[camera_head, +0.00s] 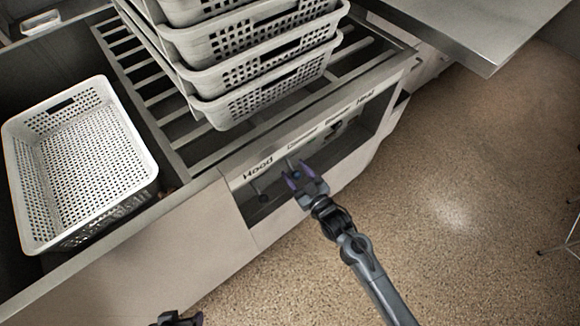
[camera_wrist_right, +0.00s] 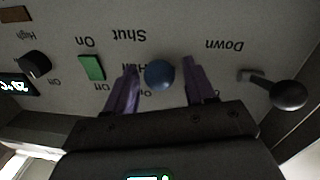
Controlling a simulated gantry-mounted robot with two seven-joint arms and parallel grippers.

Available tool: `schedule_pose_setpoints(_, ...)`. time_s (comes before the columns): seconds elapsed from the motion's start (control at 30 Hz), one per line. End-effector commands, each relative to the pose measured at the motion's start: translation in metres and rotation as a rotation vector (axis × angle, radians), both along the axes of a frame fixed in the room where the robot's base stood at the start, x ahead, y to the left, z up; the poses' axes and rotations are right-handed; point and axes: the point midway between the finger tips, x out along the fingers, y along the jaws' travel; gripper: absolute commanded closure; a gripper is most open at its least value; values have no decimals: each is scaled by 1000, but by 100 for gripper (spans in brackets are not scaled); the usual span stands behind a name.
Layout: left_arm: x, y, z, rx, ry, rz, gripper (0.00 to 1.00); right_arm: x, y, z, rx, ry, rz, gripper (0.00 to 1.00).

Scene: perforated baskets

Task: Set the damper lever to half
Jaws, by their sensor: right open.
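The blue ball of the damper lever (camera_wrist_right: 160,74) is in the right wrist view, on an upside-down panel beside the labels "Shut", a partly hidden "Half" and a lower covered one. The ball covers part of the middle label, and its exact setting is hard to tell. My right gripper (camera_head: 297,176) is open at the panel in the head view. Its purple fingers stand on either side of the blue ball, with visible gaps in the wrist view. My left gripper (camera_head: 180,319) is only partly in view at the bottom edge of the head view.
The control panel (camera_head: 240,190) is recessed in the counter front. A black-ball lever (camera_wrist_right: 289,95) by "Down", a green switch (camera_wrist_right: 91,68) and a black knob (camera_wrist_right: 37,64) are on it. Stacked baskets (camera_head: 250,100) stand on slats above; another basket (camera_head: 140,150) sits left.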

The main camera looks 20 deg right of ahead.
Motion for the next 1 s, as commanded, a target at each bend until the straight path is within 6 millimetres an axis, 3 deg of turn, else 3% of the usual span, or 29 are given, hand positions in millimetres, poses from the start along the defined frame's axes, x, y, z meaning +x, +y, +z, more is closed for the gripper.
schedule_pose_setpoints(0.1,0,-1,-10,-3,0,2,33,16,4,-2,0,-2,0,45)
schedule_pose_setpoints(0.3,0,-2,-15,-9,0,6,33,31,7,-1,0,0,0,45)
schedule_pose_setpoints(0.67,0,-3,-15,-13,0,8,33,34,8,0,0,1,0,45)
schedule_pose_setpoints(1.0,0,-1,-15,-3,-1,1,33,34,8,0,0,0,0,96)
